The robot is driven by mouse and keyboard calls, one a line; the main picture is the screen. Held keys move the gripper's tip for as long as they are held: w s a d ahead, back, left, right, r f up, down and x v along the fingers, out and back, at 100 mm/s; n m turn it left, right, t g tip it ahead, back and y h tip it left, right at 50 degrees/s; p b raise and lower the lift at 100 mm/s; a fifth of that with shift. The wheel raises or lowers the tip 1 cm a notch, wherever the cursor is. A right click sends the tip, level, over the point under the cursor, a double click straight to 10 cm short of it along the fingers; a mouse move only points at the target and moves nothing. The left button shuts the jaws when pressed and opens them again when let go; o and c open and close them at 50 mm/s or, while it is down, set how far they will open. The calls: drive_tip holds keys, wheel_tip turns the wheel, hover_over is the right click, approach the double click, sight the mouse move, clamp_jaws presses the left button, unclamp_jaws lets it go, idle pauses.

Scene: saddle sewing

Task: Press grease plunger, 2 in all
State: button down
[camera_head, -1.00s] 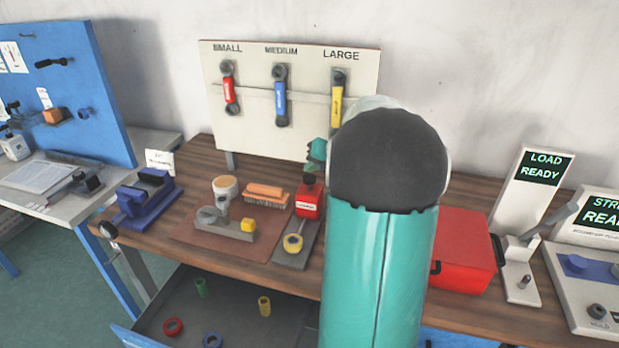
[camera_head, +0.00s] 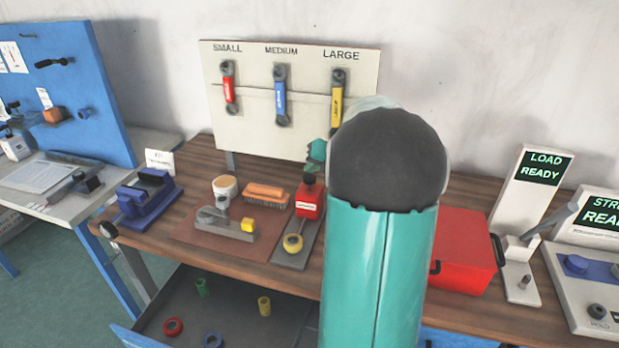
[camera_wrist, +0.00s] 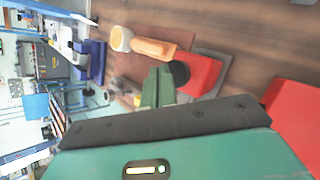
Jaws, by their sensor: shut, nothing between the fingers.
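A red grease unit (camera_head: 308,204) with a black plunger knob (camera_head: 309,179) on top stands on a grey base plate on the bench. A yellow ring (camera_head: 292,243) is at the near end of that plate. My gripper (camera_head: 317,158) is just above and behind the knob, partly hidden by my teal arm. In the wrist view my green fingers (camera_wrist: 158,86) are shut and empty, close beside the black knob (camera_wrist: 180,74) and red unit (camera_wrist: 203,76). I cannot tell whether they touch the knob.
A brush (camera_head: 266,194), a white pot (camera_head: 225,187) and a grey fixture with a yellow block (camera_head: 226,222) lie left of the unit. A blue vise (camera_head: 150,198) is further left. A red box (camera_head: 465,250) stands right of my arm. A tool board (camera_head: 250,130) rises behind.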

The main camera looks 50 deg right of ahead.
sight(309, 178)
drive_tip(key=shift+f, duration=0.35)
drive_tip(key=shift+f, duration=1.15)
idle(1.2)
drive_tip(key=shift+r, duration=1.6)
drive_tip(key=shift+r, duration=2.5)
drive_tip(key=shift+r, duration=0.1)
